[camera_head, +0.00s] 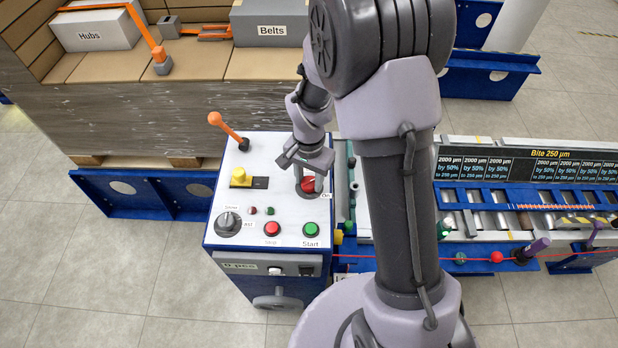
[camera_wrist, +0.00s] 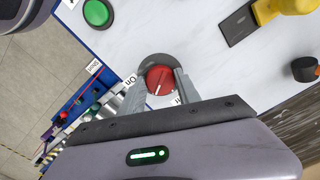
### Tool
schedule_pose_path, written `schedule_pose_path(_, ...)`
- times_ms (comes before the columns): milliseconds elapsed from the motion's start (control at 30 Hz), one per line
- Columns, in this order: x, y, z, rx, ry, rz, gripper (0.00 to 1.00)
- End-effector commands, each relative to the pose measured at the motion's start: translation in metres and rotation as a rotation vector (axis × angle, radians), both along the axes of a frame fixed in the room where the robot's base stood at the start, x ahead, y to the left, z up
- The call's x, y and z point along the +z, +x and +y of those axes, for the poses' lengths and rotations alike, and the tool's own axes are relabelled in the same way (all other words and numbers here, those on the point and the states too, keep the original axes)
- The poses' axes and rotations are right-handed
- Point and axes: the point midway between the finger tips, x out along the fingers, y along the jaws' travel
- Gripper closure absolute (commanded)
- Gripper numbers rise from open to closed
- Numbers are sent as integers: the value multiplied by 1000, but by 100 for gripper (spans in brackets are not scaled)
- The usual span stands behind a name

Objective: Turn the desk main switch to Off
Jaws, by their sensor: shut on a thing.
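The desk main switch is a round red knob (camera_head: 309,184) on a dark round base, on the right side of the white desk panel (camera_head: 262,161). In the wrist view the red knob (camera_wrist: 159,80) carries a white line that slants down and to the left. An "On" label (camera_wrist: 128,79) lies left of the knob there; another label is partly hidden by a finger. My gripper (camera_head: 308,179) reaches down over the knob, and its two fingers (camera_wrist: 160,88) stand on either side of it. The gripper is shut on the knob.
The panel also has an orange-handled lever (camera_head: 228,132), a yellow knob (camera_head: 241,178), a black dial (camera_head: 229,222), a red button (camera_head: 272,229) and a green Start button (camera_head: 311,229).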

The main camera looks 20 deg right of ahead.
Motion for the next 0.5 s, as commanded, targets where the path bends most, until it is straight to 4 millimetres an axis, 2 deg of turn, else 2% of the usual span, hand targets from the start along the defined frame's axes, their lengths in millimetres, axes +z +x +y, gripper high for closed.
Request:
schedule_pose_path(267, 1, 0, 0, 98, 0, 0, 100)
schedule_pose_path(500, 1, 0, -1, 298, 0, 0, 100)
